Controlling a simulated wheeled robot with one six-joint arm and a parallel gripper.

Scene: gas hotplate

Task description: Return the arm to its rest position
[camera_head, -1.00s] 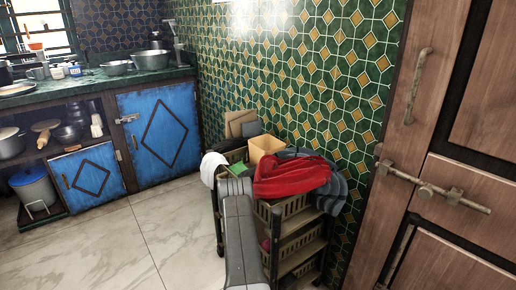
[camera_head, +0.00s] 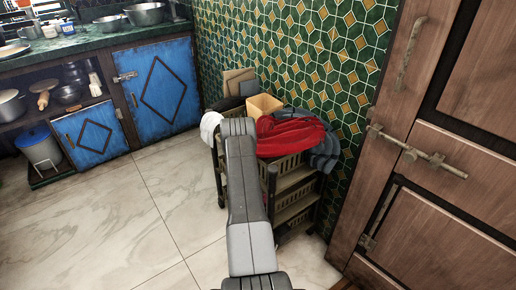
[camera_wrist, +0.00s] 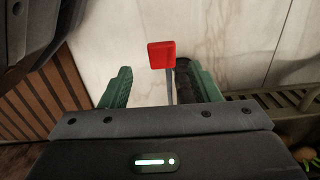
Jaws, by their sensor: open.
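My gripper (camera_wrist: 158,84) shows in the wrist view with its two green fingers apart. A red square piece on a thin grey stem (camera_wrist: 161,55) appears between the fingers. I cannot tell what it is or how far off it is, and the fingers do not close on it. In the head view my grey arm (camera_head: 243,190) reaches up from the bottom edge, in front of the rolling basket cart (camera_head: 292,180). My gripper is not visible in that view.
The cart holds a red cloth (camera_head: 290,136) and a tan box (camera_head: 263,105). A wooden door (camera_head: 440,165) with a metal bolt stands at right. Blue cabinets (camera_head: 163,88) under a green counter (camera_head: 85,40) are at left. The tiled floor (camera_head: 110,220) is clear.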

